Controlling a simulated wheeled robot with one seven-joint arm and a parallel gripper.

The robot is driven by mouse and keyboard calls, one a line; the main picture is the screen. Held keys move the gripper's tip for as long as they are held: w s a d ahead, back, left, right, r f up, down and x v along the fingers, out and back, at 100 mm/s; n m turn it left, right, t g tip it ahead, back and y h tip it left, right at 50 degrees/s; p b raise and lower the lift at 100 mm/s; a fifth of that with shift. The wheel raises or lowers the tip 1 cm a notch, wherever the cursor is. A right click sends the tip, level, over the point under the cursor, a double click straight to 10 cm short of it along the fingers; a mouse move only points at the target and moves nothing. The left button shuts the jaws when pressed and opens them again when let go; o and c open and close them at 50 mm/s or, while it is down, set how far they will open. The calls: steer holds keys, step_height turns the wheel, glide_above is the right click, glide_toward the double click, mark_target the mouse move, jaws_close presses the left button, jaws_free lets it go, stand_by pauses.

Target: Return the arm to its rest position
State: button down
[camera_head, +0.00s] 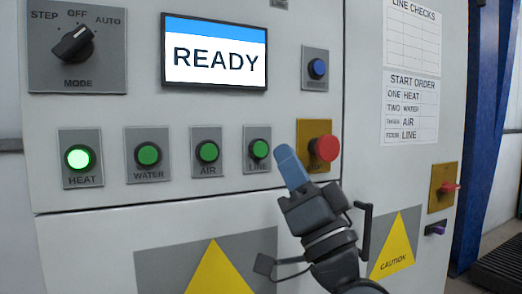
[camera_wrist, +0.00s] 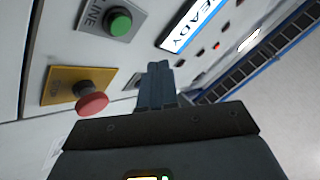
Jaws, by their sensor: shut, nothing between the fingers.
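My gripper (camera_head: 288,160) is shut and empty in front of the control panel, between the green LINE button (camera_head: 259,149) and the red emergency-style knob (camera_head: 325,148). It hides part of the knob's yellow plate. In the wrist view my closed fingers (camera_wrist: 157,85) point at the panel, with the LINE button (camera_wrist: 120,22) above left and the red knob (camera_wrist: 92,103) to the left. I cannot tell whether the fingertips touch the panel. The arm comes up from the lower right of the head view.
The HEAT button (camera_head: 79,158) is lit; WATER (camera_head: 148,154) and AIR (camera_head: 207,151) look unlit. The screen (camera_head: 214,54) reads READY. The mode knob (camera_head: 73,43) is at upper left. A black handle (camera_head: 366,232) and red switch (camera_head: 446,188) stick out at right.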

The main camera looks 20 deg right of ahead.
stand_by(0.3)
steer(key=s+f+g+h, duration=0.15)
steer(key=s+f, duration=0.25)
steer(key=f, duration=0.4)
steer(key=s+f+n+g+h, duration=0.15)
steer(key=s+f, duration=0.25)
steer(key=f, duration=0.4)
steer(key=s+f+m+g, duration=0.1)
steer(key=s+f+g, duration=0.25)
steer(key=f, duration=0.45)
steer(key=s+f+n+g, duration=0.2)
steer(key=s+f, duration=0.1)
steer(key=s, duration=0.6)
steer(key=s+f+n+g, duration=0.1)
steer(key=s+f, duration=0.3)
steer(key=s, duration=0.5)
steer(key=s+f+n+g, duration=0.2)
steer(key=s+f, duration=0.1)
steer(key=s, duration=0.6)
steer(key=shift+a+f+n+g, duration=0.15)
steer(key=shift+f+n+g, duration=0.2)
steer(key=shift+f, duration=0.05)
